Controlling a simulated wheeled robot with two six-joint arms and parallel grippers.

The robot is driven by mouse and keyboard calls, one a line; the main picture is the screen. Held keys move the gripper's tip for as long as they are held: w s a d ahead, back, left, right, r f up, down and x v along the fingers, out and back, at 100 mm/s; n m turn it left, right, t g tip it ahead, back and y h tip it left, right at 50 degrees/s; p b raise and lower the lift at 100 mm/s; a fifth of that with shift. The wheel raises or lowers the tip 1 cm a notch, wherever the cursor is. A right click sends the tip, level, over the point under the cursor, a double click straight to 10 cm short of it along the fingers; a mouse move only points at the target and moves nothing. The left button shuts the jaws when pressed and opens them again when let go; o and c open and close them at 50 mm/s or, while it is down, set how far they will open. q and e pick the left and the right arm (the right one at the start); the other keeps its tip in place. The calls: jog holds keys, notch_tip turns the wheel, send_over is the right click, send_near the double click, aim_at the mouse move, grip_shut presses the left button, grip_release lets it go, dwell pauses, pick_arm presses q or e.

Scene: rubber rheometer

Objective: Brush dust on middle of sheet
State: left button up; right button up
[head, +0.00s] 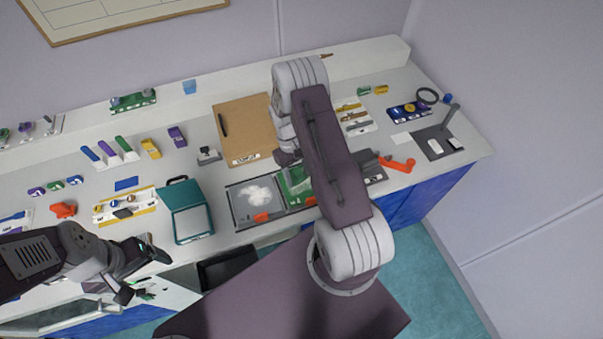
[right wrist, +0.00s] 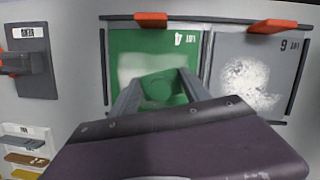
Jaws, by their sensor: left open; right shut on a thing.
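A green sheet (right wrist: 125,42) lies in a dark-edged frame with an orange clip; it also shows in the head view (head: 297,187), partly hidden by my right arm. A whitish patch of dust (right wrist: 135,65) covers its middle. My left gripper (head: 146,275) is open and empty at the bench's front left.
A grey sheet (right wrist: 225,90) with a heap of white powder (right wrist: 248,85) lies beside the green one. A teal case (head: 187,211) stands left of the sheets, a brown clipboard (head: 235,125) behind. An orange tool (head: 397,164) lies to the right.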

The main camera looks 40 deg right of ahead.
jog(key=shift+w+a, duration=0.15)
jog(key=shift+a, duration=0.6)
jog(key=shift+w+a, duration=0.2)
jog(key=shift+a, duration=0.4)
jog(key=shift+w+a, duration=0.2)
jog(key=shift+a, duration=0.35)
jog(key=shift+w+d+f+b, duration=0.2)
jog(key=shift+w+b, duration=0.15)
jog(key=shift+w, duration=0.3)
jog(key=shift+w+d+r, duration=0.1)
jog(key=shift+w+r, duration=0.1)
jog(key=shift+d, duration=0.4)
jog(key=d, duration=0.1)
jog(key=s+d, duration=0.1)
jog(key=d, duration=0.1)
jog(key=shift+d, duration=0.1)
jog(key=shift+s+d, duration=0.3)
jog(key=shift+d, duration=0.8)
jog(key=shift+s+d, duration=0.25)
jog(key=shift+d, duration=0.8)
jog(key=d, duration=0.3)
jog(key=shift+s+d, duration=0.1)
jog(key=shift+s, duration=0.3)
